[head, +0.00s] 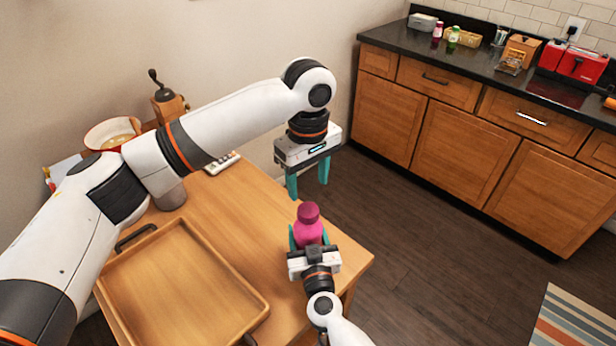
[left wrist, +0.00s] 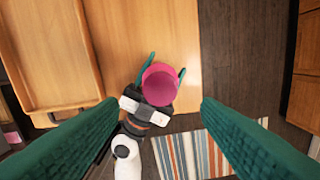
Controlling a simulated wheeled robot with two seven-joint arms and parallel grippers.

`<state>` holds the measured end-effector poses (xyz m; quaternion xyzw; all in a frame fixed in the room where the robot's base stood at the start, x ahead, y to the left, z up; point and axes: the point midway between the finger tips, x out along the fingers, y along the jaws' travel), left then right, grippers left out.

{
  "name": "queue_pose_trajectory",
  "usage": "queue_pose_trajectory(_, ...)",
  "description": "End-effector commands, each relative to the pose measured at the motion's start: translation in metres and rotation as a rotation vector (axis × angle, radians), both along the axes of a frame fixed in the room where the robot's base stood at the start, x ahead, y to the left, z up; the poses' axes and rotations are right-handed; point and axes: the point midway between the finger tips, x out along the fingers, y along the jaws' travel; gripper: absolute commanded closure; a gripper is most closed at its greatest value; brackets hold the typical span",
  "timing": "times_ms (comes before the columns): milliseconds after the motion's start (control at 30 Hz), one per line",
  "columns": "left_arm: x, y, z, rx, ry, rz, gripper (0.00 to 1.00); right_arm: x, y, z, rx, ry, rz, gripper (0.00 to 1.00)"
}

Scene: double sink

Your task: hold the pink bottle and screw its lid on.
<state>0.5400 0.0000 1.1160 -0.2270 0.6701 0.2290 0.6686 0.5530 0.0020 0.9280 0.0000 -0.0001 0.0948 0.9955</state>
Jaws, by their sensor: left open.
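The pink bottle (head: 308,232) is upright near the right edge of the table, with a darker magenta lid (head: 308,211) on its top. I cannot tell whether the lid is screwed tight. My right gripper (head: 308,241) has its teal fingers on both sides of the bottle's body and is shut on it. My left gripper (head: 308,181) is open and empty, fingers pointing down, above and beyond the bottle. In the left wrist view the lid (left wrist: 160,88) shows from above between the open left fingers, with clear space around it.
A wooden tray (head: 180,290) takes up the table's near left. A red-rimmed pot (head: 112,134), a pepper grinder (head: 166,98) and a remote-like object (head: 222,163) are at the table's back. The dark counter (head: 470,68) stands apart across the floor.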

Motion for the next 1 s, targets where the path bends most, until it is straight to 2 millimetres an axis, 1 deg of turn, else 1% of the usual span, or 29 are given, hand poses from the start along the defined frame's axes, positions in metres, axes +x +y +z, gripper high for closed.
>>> queue_pose_trajectory(100,0.000,0.000,0.001,-0.002,-0.002,0.093,0.42,0.000,0.000,0.000,0.000,0.000,0.000,1.00)
queue_pose_trajectory(200,0.000,0.000,0.001,-0.002,-0.003,0.125,0.42,0.000,0.000,0.000,0.000,0.000,0.000,1.00)
queue_pose_trajectory(567,0.000,0.000,-0.001,-0.001,-0.003,0.130,0.42,0.000,0.000,0.000,0.000,0.000,0.000,1.00)
queue_pose_trajectory(667,0.000,0.000,-0.008,-0.001,-0.002,0.130,0.42,0.000,0.000,0.000,0.000,0.000,0.000,1.00)
queue_pose_trajectory(1000,0.000,0.001,-0.059,0.000,-0.001,0.131,0.42,0.000,0.000,0.000,0.000,0.000,0.000,1.00)
